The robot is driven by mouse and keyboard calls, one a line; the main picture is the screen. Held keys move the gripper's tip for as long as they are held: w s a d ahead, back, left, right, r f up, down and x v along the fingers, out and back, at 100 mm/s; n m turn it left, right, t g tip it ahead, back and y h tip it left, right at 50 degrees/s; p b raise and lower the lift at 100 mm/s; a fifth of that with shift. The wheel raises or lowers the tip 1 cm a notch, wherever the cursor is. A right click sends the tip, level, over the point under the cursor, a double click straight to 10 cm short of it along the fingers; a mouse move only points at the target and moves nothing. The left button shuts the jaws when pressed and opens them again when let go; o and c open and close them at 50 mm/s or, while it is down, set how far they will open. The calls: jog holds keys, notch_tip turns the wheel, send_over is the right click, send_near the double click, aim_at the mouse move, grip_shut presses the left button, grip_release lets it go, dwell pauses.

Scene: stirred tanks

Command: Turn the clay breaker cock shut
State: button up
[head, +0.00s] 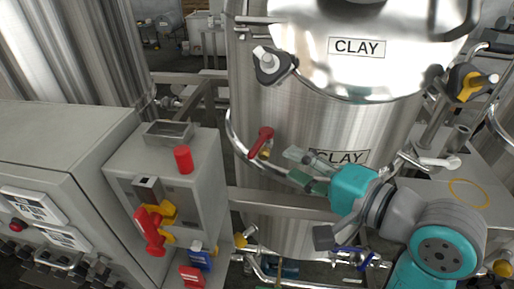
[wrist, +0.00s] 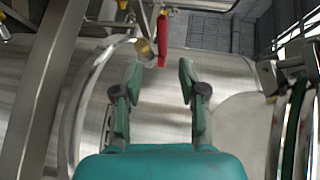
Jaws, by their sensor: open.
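The clay breaker cock appears to be the red-handled valve (head: 261,142) on the curved pipe at the front of the steel tank labelled CLAY (head: 275,118). Its lever slants down to the left in the head view. In the wrist view the red lever (wrist: 162,40) lies near the top centre, with a brass body (wrist: 145,48) left of it. My gripper (head: 299,168) is open and empty, right of and below the lever, apart from it. In the wrist view its fingertips (wrist: 160,72) are spread, with the lever beyond them. Whether the cock is open or shut I cannot tell.
A steel rail (head: 285,204) crosses below the valve. A blue-handled valve (head: 345,260) sits low. The curved pipe (wrist: 78,110) runs left of my fingers.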

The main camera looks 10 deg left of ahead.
aim_at(257, 143)
jog(key=x, duration=1)
jog(key=shift+w+a+r, duration=0.1)
jog(key=shift+w+a, duration=0.1)
jog(key=shift+a, duration=0.1)
jog(key=shift+c, duration=0.2)
grip_shut()
